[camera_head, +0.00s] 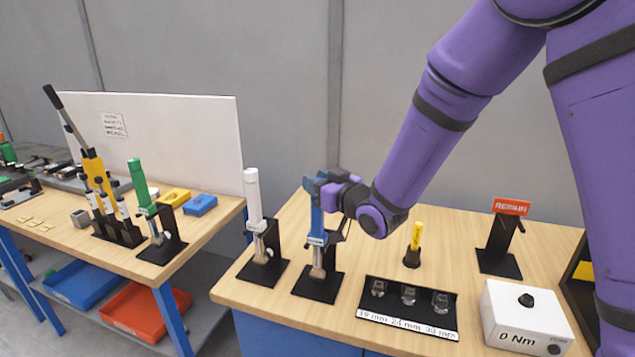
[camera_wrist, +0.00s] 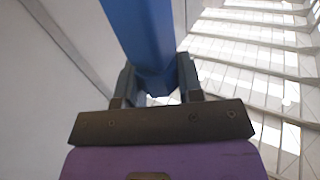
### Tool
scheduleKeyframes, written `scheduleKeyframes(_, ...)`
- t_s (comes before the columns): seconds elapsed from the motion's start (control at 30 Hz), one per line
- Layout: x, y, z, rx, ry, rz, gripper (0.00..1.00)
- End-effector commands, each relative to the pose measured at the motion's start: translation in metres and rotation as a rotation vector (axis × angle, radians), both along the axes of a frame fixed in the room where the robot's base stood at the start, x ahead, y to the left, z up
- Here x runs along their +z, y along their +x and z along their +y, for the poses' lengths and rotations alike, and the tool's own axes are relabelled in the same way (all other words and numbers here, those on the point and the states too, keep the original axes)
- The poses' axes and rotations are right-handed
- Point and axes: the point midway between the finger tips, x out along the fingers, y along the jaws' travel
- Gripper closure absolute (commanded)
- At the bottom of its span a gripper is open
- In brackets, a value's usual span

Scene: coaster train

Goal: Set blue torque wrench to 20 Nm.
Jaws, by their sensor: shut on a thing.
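The blue torque wrench (camera_head: 317,225) stands upright in a black stand on the wooden bench in the head view. My gripper (camera_head: 326,189) is at the upper part of its blue handle. In the wrist view the blue handle (camera_wrist: 150,45) runs between the two fingers of my gripper (camera_wrist: 158,85), which are shut on it. The wrench's scale and setting cannot be read in either view. The wrench's lower end rests at the stand's black base (camera_head: 319,286).
A white wrench (camera_head: 253,200) stands close to the left. To the right are a socket tray (camera_head: 405,318), a yellow-handled tool (camera_head: 416,240), a "REPAIR" stand (camera_head: 500,250) and a white box reading "0 Nm" (camera_head: 525,318). A green wrench (camera_head: 140,185) stands on the left bench.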

Motion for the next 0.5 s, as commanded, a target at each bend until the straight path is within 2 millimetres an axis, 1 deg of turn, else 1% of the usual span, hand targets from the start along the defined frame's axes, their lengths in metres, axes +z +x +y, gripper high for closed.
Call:
scheduleKeyframes(0.27,-0.0001,0.0013,-0.002,0.086,0.0,-0.001,0.89)
scheduleKeyframes(0.5,-0.0001,0.0019,-0.0025,0.266,0.0,-0.001,0.89)
